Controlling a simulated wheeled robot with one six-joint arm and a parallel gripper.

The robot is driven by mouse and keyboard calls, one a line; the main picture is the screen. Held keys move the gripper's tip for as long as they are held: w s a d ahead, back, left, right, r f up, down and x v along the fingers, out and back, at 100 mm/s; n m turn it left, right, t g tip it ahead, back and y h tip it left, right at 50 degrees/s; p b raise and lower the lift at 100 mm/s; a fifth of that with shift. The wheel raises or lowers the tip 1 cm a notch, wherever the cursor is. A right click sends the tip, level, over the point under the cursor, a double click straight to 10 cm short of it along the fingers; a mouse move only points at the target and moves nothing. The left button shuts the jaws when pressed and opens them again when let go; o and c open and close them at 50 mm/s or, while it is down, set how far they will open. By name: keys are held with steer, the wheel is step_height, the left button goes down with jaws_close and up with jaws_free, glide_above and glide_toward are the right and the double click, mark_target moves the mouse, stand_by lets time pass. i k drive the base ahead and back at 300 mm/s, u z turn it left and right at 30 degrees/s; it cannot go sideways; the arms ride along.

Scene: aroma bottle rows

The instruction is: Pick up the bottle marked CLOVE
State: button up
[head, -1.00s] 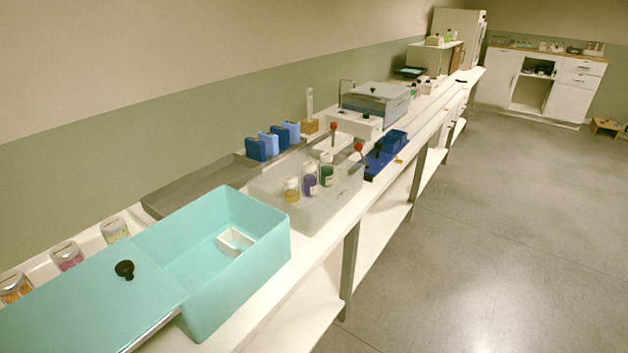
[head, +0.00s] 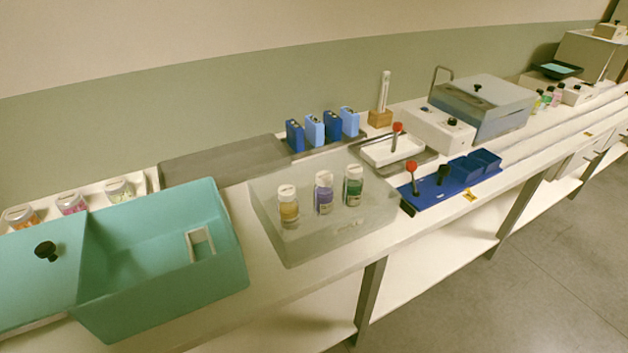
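In the head view, three small bottles stand upright in a row in a clear grey tray (head: 290,252) on the bench: an amber one (head: 288,207), a purple one (head: 324,195) and a green one (head: 352,188). At the far left, three more bottles stand in a white tray: an orange one (head: 24,218), a pink one (head: 72,204) and a yellow-green one (head: 120,190). The labels are too small to read, so I cannot tell which is CLOVE. My gripper is not in view.
A teal box (head: 170,290) with a lid stands at the front left, partly hiding the left bottles. Blue holders (head: 314,131) stand behind the clear tray. A blue rack (head: 450,185) and a grey water bath (head: 485,105) stand to the right. Floor (head: 560,260) is open at lower right.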

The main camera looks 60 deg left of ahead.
mark_target(323, 188)
steer(key=u, duration=0.75)
steer(key=i, duration=0.9)
steer(key=u, duration=1.25)
steer(key=i, duration=0.35)
steer(key=u, duration=0.35)
